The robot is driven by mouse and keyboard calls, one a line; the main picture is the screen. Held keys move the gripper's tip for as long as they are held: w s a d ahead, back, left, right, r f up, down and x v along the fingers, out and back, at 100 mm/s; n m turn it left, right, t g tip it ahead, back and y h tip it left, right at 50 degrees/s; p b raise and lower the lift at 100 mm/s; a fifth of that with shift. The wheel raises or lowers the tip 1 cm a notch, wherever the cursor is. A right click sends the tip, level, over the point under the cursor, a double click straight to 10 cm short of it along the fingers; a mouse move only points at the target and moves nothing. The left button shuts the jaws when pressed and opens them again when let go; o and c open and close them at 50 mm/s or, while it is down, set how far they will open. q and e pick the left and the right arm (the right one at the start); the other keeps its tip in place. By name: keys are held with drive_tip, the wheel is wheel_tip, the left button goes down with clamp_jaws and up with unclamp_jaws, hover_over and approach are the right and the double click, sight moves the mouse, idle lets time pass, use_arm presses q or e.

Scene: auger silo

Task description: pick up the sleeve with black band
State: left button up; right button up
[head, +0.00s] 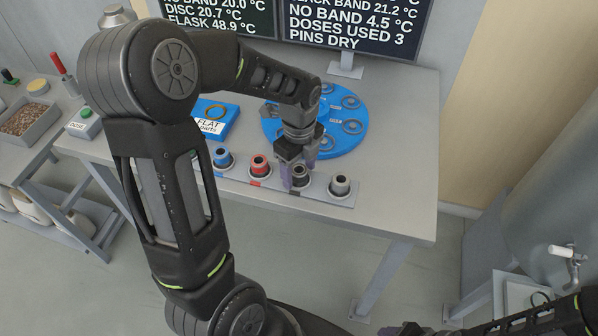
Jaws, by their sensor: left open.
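Several sleeves stand in a row on a grey strip (325,198) along the table's front. The one with the dark top (300,175), which looks like the black-band sleeve, stands third from the left, partly hidden by my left gripper. A blue sleeve (222,159), a red sleeve (260,164) and a plain grey sleeve (341,185) stand beside it. My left gripper (298,178) points down at the dark-topped sleeve, open, with its fingers close around it; contact cannot be told. Only a dark part of my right gripper (408,329) shows at the bottom edge.
A blue round disc (352,146) with several ringed seats lies behind my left gripper. A blue flat-parts box (217,119) is to its left. Screens (350,22) stand at the back. A side table with a tray of pellets (28,120) is at left, a metal tank (550,215) at right.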

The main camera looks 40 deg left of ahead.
use_arm(q)
drive_tip(key=shift+f, duration=0.1)
drive_tip(key=shift+c, duration=0.4)
clamp_jaws()
idle(0.6)
